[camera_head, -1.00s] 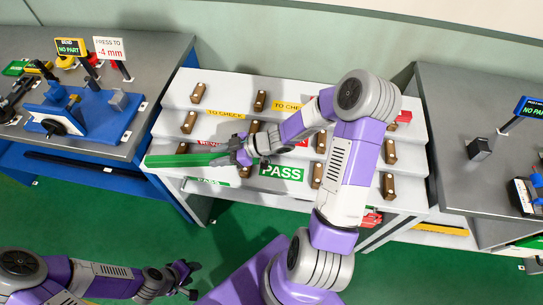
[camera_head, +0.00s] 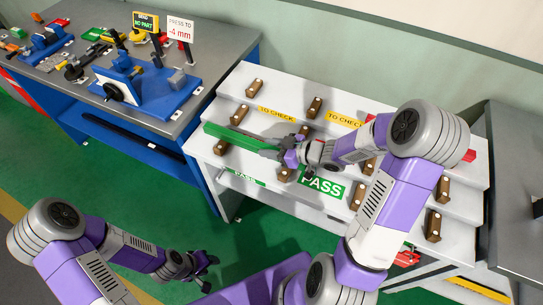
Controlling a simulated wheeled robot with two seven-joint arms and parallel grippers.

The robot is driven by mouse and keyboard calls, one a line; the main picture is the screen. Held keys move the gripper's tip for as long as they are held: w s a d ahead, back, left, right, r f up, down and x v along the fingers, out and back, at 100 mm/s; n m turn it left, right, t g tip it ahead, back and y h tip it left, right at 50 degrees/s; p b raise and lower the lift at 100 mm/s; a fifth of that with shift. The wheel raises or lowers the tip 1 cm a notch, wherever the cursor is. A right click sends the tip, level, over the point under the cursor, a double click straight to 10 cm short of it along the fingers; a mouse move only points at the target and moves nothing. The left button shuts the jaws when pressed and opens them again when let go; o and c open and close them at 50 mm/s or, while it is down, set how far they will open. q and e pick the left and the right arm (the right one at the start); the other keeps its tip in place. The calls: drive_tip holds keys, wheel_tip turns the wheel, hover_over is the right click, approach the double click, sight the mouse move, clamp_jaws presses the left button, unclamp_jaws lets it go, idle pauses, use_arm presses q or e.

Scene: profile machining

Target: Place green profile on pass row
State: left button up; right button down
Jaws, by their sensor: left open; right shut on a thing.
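The green profile (camera_head: 240,137) is a long bar over the left part of the white stepped rack (camera_head: 205,155). My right gripper (camera_head: 284,156) is shut on the profile's right end. The bar points left from it, between the left pegs of the middle and lowest rows in the picture. I cannot tell how high it is above the rack. The lowest row bears the green PASS sign (camera_head: 322,187), with a smaller green label (camera_head: 243,177) further left. My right arm hides part of the rack's right half. My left gripper (camera_head: 208,271) is open and empty over the floor.
Brown pegs (camera_head: 240,114) stand along the rows. Yellow TO CHECK labels (camera_head: 277,113) mark the top row. A grey bench (camera_head: 225,42) with a blue press fixture (camera_head: 145,88) stands left; another bench (camera_head: 515,170) is right. Green floor (camera_head: 150,190) lies in front.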

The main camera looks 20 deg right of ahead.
drive_tip(key=shift+f+b, duration=0.5)
drive_tip(key=shift+f, duration=1.15)
drive_tip(key=shift+f, duration=0.1)
drive_tip(key=c, duration=0.7)
unclamp_jaws()
drive_tip(key=shift+s+d+r, duration=0.25)
drive_tip(key=shift+r, duration=0.05)
drive_tip(key=p+v, duration=0.3)
drive_tip(key=v, duration=0.8)
drive_tip(key=shift+s, duration=0.1)
